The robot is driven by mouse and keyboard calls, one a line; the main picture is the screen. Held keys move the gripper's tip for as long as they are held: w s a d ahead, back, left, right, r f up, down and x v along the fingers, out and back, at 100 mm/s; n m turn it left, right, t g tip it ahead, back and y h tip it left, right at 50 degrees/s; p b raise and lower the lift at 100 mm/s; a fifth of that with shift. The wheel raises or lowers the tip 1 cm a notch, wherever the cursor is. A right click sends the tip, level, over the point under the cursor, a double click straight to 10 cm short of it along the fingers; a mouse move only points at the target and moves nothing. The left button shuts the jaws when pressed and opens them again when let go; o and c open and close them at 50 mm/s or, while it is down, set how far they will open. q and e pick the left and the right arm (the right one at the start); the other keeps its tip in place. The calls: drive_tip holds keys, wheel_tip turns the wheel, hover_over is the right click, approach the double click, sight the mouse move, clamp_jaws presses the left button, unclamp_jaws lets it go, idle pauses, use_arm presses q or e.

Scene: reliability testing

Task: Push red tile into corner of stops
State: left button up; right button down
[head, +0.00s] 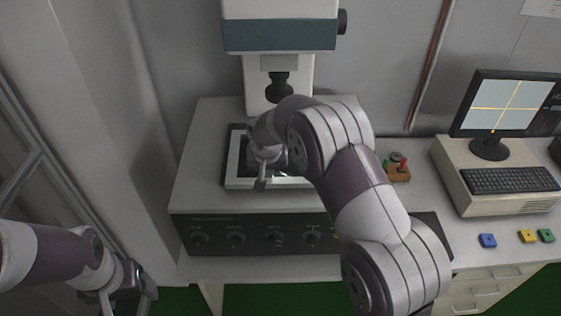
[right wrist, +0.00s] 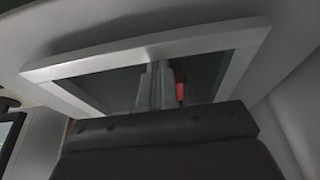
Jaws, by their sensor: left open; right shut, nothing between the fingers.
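A small part of the red tile (right wrist: 180,84) shows in the right wrist view, just right of my shut fingers, on a dark surface inside a pale frame (right wrist: 125,54). Whether the fingers touch it I cannot tell. In the head view my right arm hides the tile and much of the frame (head: 233,183); I cannot make out separate stops. My right gripper (head: 261,184) is shut and empty, pointing down over the frame's lower part. It also shows in the right wrist view (right wrist: 159,85). My left gripper (head: 126,296) is open and empty, low at the left, away from the bench.
The microscope-like instrument (head: 280,36) stands over the platform behind the frame. Knobs line the platform's dark front. A wooden block with coloured pegs (head: 398,172) sits to the right.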

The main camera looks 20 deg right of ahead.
idle(0.3)
drive_tip(key=shift+w+d+p, duration=0.25)
drive_tip(key=shift+w+d, duration=0.05)
drive_tip(key=shift+w, duration=0.8)
drive_tip(key=shift+w+d+p, duration=0.25)
drive_tip(key=shift+w+d, duration=0.1)
drive_tip(key=shift+w, duration=0.7)
drive_tip(key=shift+w+d+p, duration=0.25)
drive_tip(key=shift+w+d, duration=0.05)
drive_tip(key=shift+w, duration=0.8)
drive_tip(key=p+v, duration=0.1)
drive_tip(key=v, duration=0.3)
drive_tip(key=shift+s+f+p, duration=0.1)
drive_tip(key=shift+p, duration=0.25)
drive_tip(key=shift+s+a+r, duration=0.1)
drive_tip(key=shift+s+r, duration=0.1)
drive_tip(key=shift+r, duration=0.05)
drive_tip(key=shift+s+r, duration=0.1)
